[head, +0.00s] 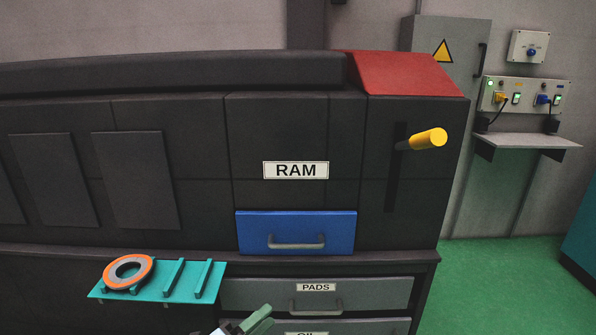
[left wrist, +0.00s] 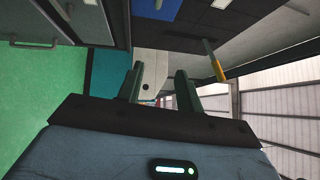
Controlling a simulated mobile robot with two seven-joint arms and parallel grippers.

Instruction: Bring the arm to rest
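My left gripper (head: 258,320) shows at the bottom edge of the head view, in front of the drawers, with green fingers partly cut off by the frame. In the left wrist view the two dark green fingers (left wrist: 160,85) stand apart with nothing between them, so it is open and empty. My right gripper is in neither view.
A black machine labelled RAM has a blue drawer (head: 296,236) and a yellow-ended lever (head: 428,139). Below it is a grey PADS drawer (head: 350,291). A teal rack (head: 152,293) holds an orange-rimmed ring (head: 110,272) at left. Green floor at right is clear.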

